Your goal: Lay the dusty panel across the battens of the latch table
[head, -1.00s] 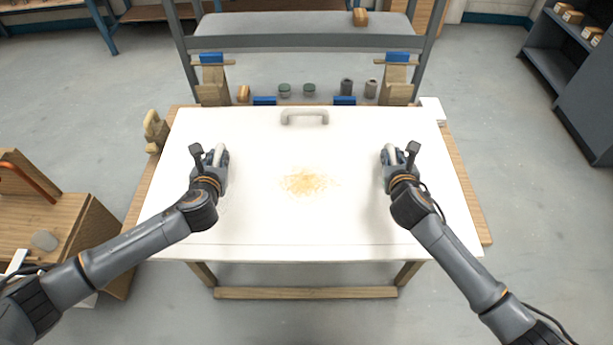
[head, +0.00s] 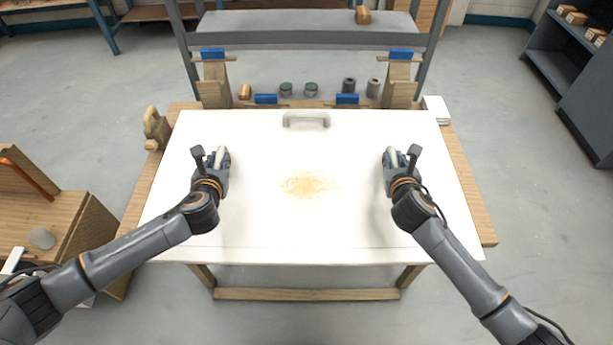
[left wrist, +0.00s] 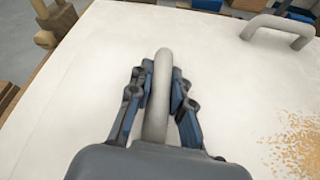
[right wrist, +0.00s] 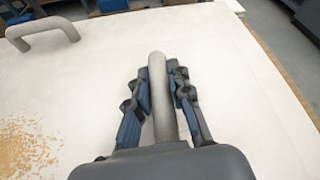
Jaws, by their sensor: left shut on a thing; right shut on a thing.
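The white dusty panel (head: 310,225) lies face up over the wooden latch table (head: 470,205), with a patch of yellow-brown dust (head: 309,185) near its middle. A grey handle (head: 306,119) stands at its far edge. My left gripper (head: 220,160) is shut on a left grey handle (left wrist: 162,85) of the panel. My right gripper (head: 392,160) is shut on a right grey handle (right wrist: 160,85). The battens are hidden under the panel. I cannot tell whether the panel touches them.
Blue-topped wooden blocks (head: 213,80) stand behind the panel, with lower blue pieces (head: 266,99) by its far edge. Several small cans (head: 311,89) stand between them. A wooden clamp-like piece (head: 155,128) is at the left. A wooden bench (head: 60,230) stands further left.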

